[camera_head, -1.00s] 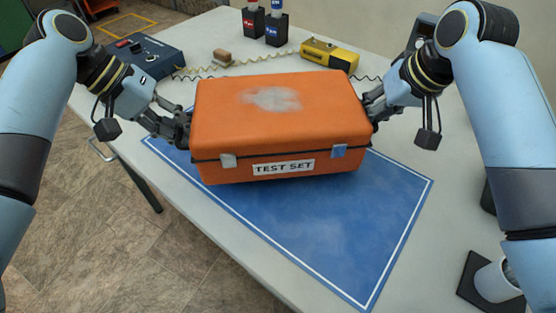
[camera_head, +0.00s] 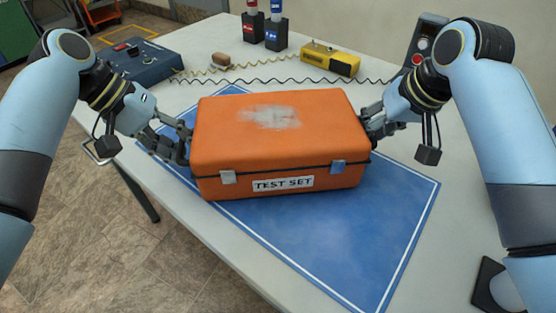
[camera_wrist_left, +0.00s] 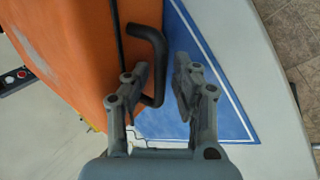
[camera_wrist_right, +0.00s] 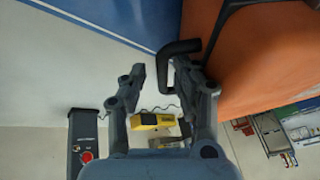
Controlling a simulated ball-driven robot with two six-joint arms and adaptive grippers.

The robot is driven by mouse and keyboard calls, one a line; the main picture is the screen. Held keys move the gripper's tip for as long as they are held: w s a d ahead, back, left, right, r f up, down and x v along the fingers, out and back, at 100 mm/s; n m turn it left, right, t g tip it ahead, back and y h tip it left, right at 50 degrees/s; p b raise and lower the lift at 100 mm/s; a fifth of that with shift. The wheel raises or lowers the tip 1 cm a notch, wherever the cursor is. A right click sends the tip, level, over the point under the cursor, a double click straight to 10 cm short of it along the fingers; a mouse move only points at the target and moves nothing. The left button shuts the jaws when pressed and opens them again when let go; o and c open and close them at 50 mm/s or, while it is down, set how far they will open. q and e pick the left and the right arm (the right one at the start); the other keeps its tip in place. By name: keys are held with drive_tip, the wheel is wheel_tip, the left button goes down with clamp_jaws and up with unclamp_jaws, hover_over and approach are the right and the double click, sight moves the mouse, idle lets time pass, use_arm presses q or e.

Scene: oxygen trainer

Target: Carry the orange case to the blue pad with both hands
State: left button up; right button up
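The orange case (camera_head: 275,130), with a "TEST SET" label and two latches, sits upright on the blue pad (camera_head: 330,245); pad shows in front, at the right and behind. My left gripper (camera_head: 180,147) is at the case's left end. In the left wrist view its fingers (camera_wrist_left: 162,75) are apart, with the black handle (camera_wrist_left: 156,55) between them, clear of the right finger. My right gripper (camera_head: 370,122) is at the right end. In the right wrist view its fingers (camera_wrist_right: 160,72) are apart around the other black handle (camera_wrist_right: 180,48). The case's underside is hidden.
Behind the case on the table are a blue box (camera_head: 140,60), a small brown block (camera_head: 221,61), red and blue bottles (camera_head: 277,32) in dark holders, and a yellow device (camera_head: 330,58) with coiled cords. A grey unit with a red button (camera_head: 425,40) stands back right.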

use_arm(q)
drive_tip(key=shift+r, duration=0.1)
use_arm(e)
drive_tip(key=shift+a, duration=0.15)
drive_tip(key=shift+s+r, duration=0.1)
drive_tip(key=shift+r, duration=0.1)
use_arm(q)
drive_tip(key=v, duration=0.7)
drive_tip(key=shift+a+r, duration=0.3)
use_arm(e)
drive_tip(key=v, duration=0.7)
